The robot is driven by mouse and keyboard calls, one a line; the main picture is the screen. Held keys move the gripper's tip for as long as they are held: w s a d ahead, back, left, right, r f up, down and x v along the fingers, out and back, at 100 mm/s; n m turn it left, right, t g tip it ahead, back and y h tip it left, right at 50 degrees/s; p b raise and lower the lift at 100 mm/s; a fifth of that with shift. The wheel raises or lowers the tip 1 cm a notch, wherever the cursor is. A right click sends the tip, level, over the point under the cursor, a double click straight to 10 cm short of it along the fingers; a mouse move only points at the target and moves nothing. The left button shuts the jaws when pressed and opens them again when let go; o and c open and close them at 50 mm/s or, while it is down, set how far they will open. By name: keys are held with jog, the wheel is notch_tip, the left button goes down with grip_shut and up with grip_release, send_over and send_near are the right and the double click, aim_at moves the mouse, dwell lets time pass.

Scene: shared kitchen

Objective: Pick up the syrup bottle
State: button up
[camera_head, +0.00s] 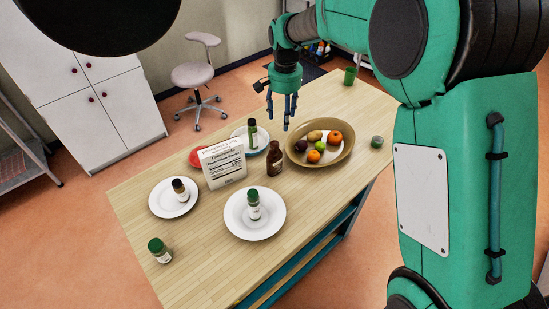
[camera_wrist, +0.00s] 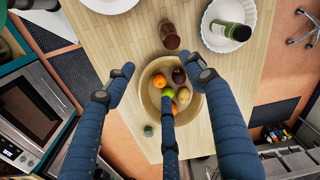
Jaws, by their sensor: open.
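My gripper (camera_head: 281,117) is open and empty, above the table behind the bottle and bowl. In the wrist view, its blue fingers (camera_wrist: 163,76) are spread over the bowl, apart from the bottle.
The fruit bowl (camera_head: 343,151) is right of the bottle. Another bottle is on the left plate (camera_head: 165,208).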

aim_at(274, 143)
jog(key=w+a+f, duration=0.1)
jog(key=f, duration=0.1)
jog(key=w+a+f, duration=0.1)
jog(key=a, duration=0.1)
jog(key=shift+w+a+f, duration=0.1)
jog(key=shift+f, duration=0.3)
jog(key=shift+f, duration=0.1)
jog(key=shift+f, duration=4.2)
jog(key=shift+f, duration=2.6)
jog(key=shift+c, duration=0.2)
grip_shut()
